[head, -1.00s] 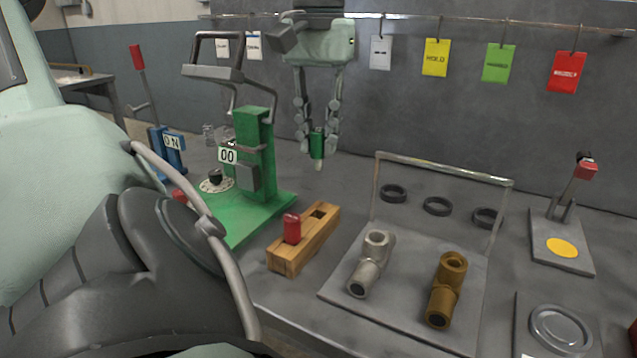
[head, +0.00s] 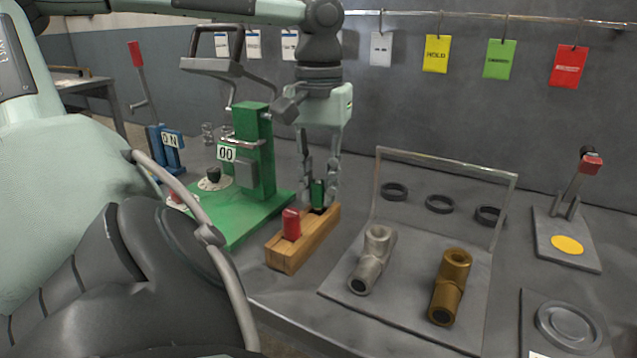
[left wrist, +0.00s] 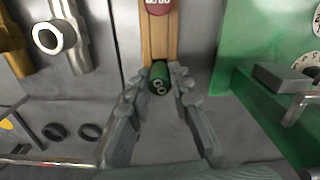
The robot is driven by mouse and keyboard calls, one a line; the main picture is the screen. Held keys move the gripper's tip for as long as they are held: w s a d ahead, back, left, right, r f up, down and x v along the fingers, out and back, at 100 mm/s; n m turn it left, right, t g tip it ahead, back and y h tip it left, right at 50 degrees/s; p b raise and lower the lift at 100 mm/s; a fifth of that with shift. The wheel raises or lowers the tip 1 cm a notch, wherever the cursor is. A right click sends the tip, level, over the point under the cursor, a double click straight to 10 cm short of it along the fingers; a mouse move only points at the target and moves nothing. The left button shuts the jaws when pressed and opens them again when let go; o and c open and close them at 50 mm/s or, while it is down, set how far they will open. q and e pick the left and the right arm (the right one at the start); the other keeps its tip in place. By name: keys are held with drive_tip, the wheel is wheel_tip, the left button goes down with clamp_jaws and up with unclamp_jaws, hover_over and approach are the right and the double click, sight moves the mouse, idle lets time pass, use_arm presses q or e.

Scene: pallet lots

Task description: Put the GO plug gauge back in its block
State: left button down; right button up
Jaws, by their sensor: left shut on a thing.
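The GO plug gauge has a green handle (head: 318,193) and is gripped by my left gripper (head: 319,197). In the left wrist view its handle end (left wrist: 159,80) shows "GO" between the fingertips (left wrist: 160,84). The wooden block (head: 290,251) lies on the bench under the gripper. The green gauge is upright at the block's far hole; its lower end is hidden, so I cannot tell how deep it sits. A red-handled gauge (head: 291,224) stands in the block's near hole. My right gripper is not in view.
A green press stand (head: 256,160) is just left of the block. A tray (head: 400,309) with a grey fitting (head: 373,262) and a brass fitting (head: 449,288) is to the right. Black rings (head: 439,204) lie behind. Coloured tags (head: 436,55) hang from the rail.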

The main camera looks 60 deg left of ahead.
sight(318, 182)
use_arm(q)
drive_tip(key=shift+f, duration=0.25)
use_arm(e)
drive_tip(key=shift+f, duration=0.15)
use_arm(q)
drive_tip(key=shift+f, duration=0.25)
drive_tip(key=c, duration=1.4)
unclamp_jaws()
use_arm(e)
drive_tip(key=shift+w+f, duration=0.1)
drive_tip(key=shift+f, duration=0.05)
use_arm(q)
drive_tip(key=shift+r, duration=0.1)
drive_tip(key=shift+r, duration=1.25)
wheel_tip(318, 182, up, 10)
drive_tip(key=p, duration=0.2)
drive_tip(key=shift+r, duration=0.25)
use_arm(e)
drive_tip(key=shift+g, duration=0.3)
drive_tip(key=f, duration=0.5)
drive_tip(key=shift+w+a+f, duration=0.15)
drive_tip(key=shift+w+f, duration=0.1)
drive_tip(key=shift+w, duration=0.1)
